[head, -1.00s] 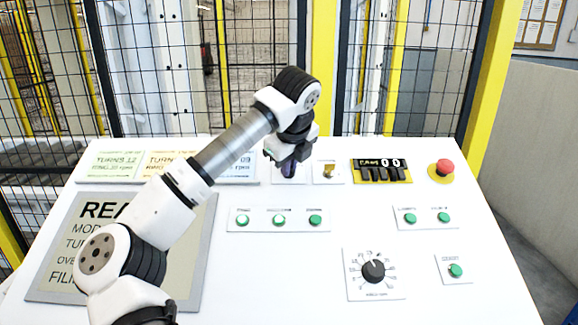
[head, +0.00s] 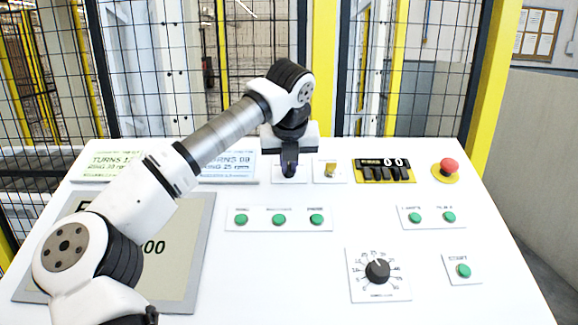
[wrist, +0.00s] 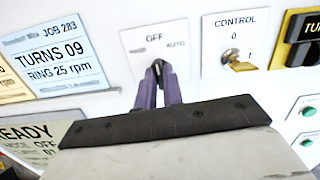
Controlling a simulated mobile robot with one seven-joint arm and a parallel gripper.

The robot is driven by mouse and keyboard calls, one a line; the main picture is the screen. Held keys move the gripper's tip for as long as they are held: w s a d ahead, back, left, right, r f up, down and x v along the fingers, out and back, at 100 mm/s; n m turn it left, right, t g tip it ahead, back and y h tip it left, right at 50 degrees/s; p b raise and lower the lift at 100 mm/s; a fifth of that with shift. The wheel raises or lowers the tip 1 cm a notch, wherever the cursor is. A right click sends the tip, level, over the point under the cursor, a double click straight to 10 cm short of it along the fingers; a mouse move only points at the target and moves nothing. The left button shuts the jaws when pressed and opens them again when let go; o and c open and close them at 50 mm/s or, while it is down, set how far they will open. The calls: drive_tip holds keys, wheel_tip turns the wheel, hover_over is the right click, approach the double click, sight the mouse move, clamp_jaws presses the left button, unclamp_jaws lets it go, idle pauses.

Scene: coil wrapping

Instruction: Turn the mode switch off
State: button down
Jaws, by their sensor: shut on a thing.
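The mode switch is a small black knob (wrist: 157,68) on a white plate (wrist: 135,50) marked OFF and AUTO in the wrist view. My gripper (wrist: 158,78) has its purple fingers shut on the knob, one on each side, and they hide most of it. The visible tip of the knob lies just below the OFF label. In the head view my gripper (head: 290,172) points down at the switch plate (head: 279,177) and hides the knob. The grey-framed screen (wrist: 50,135) at the lower left of the wrist view reads READY and what looks like MODE OFF.
Right of the plate sits a brass key switch (head: 331,170), close to my fingers, then a black counter (head: 384,171) and a red emergency button (head: 449,166). Green buttons (head: 279,220) and a black dial (head: 377,271) lie nearer. Wire fencing (head: 410,90) stands behind.

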drive_tip(key=shift+m, duration=0.3)
drive_tip(key=c, duration=1.5)
unclamp_jaws()
drive_tip(key=shift+r, duration=0.1)
drive_tip(key=b+v, duration=0.2)
drive_tip(key=v, duration=1.1)
drive_tip(key=shift+s+a+r+b, duration=0.1)
drive_tip(key=shift+s+r+b, duration=0.15)
drive_tip(key=shift+r+b, duration=0.1)
drive_tip(key=shift+f, duration=0.15)
